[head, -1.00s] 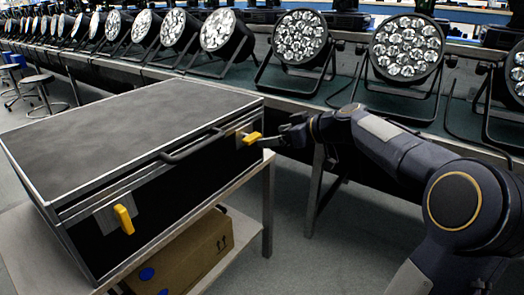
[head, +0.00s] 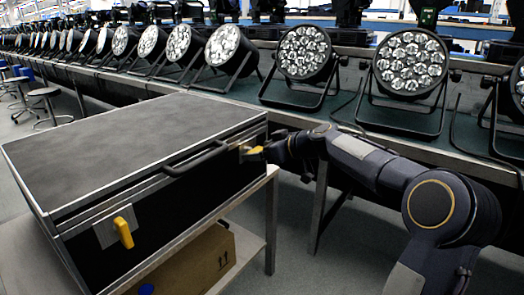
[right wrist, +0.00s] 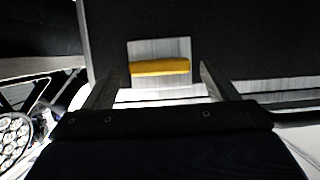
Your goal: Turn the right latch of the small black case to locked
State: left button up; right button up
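The small black case (head: 120,150) stands shut on a table, with a dark handle (head: 195,160) on its front. Its right latch (head: 251,154) is a yellow bar on a metal plate. In the right wrist view the right latch (right wrist: 160,68) lies level across its plate. The left latch (head: 123,232) is yellow and points mostly downward. My right gripper (head: 264,151) is at the right latch. In the wrist view its two fingers (right wrist: 162,76) stand open on either side of the latch's ends, with gaps showing. My left gripper is not in view.
The case's table (head: 258,190) has a lower shelf with a cardboard box (head: 205,258). A long bench (head: 460,150) of par cans (head: 305,53) runs behind the case and my right arm. Stools (head: 45,100) stand at the far left.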

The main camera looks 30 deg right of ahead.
jog(key=c, duration=1)
jog(key=m+y, duration=0.1)
jog(key=m+p, duration=0.1)
jog(key=shift+w+d+m+g+y, duration=0.1)
jog(key=shift+d+m+g+y, duration=0.2)
jog(key=shift+m+g+y, duration=0.1)
jog(key=m+y, duration=0.1)
jog(key=m+y+p, duration=0.1)
jog(key=m, duration=0.1)
jog(key=shift+w+d+f, duration=0.1)
jog(key=shift+d+f, duration=0.05)
jog(key=shift+d, duration=0.1)
jog(key=shift+d+f+m+t+y+p, duration=0.1)
jog(key=shift+f+m+t+y+p, duration=0.1)
jog(key=shift+m+y+p, duration=0.75)
jog(key=shift+d+f+m+t+y+p, duration=0.15)
jog(key=shift+m+y+p, duration=0.2)
jog(key=shift+m, duration=1.25)
jog(key=shift+a+f+m+t+y+p, duration=0.15)
jog(key=shift+m+y+p, duration=0.45)
jog(key=shift+m, duration=0.65)
jog(key=shift+d+f, duration=0.1)
